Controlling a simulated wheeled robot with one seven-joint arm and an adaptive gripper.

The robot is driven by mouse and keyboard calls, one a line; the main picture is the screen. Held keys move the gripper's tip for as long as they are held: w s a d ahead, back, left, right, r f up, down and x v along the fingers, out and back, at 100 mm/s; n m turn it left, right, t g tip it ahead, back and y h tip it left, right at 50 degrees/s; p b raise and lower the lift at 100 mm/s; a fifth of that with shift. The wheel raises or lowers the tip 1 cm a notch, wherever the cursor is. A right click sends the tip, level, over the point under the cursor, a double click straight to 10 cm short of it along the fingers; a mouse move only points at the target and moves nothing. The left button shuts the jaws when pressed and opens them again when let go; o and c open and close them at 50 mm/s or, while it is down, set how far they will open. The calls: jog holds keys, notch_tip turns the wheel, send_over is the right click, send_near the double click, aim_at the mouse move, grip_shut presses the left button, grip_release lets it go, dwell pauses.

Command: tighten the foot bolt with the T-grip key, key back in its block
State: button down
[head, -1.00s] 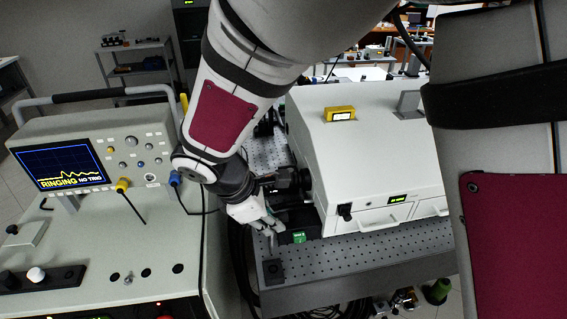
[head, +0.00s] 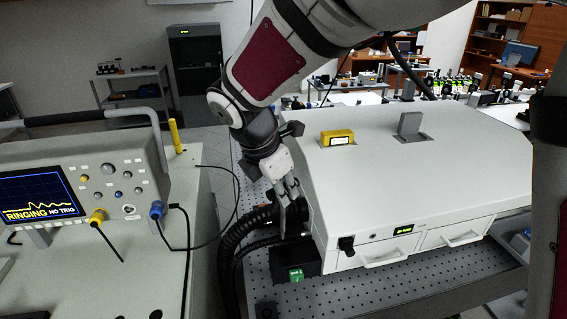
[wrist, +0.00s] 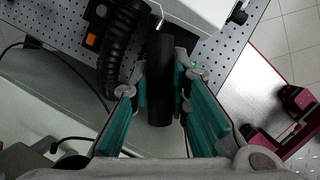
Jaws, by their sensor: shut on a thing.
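I cannot make out the foot bolt.
The white housing (head: 440,180) stands close right of my gripper. A black corrugated hose (head: 232,245) curves close on the left, also in the wrist view (wrist: 118,50). A green-labelled black box (head: 296,275) sits in front. An oscilloscope (head: 85,185) reads RINGING, NO TRIG.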

jog(key=shift+w+d+r+n, duration=0.3)
jog(key=shift+w+r, duration=0.1)
jog(key=shift+w, duration=0.2)
jog(key=shift+f+b, duration=0.65)
jog(key=shift+f, duration=1.65)
jog(key=n+y+p, duration=0.1)
jog(key=n, duration=0.2)
jog(key=n+y+p, duration=0.1)
jog(key=n+p, duration=0.1)
jog(key=n, duration=0.2)
jog(key=n+y+p, duration=0.1)
jog(key=n+y, duration=0.1)
jog(key=n, duration=0.1)
jog(key=shift+s+t, duration=0.1)
jog(key=shift+t, duration=0.2)
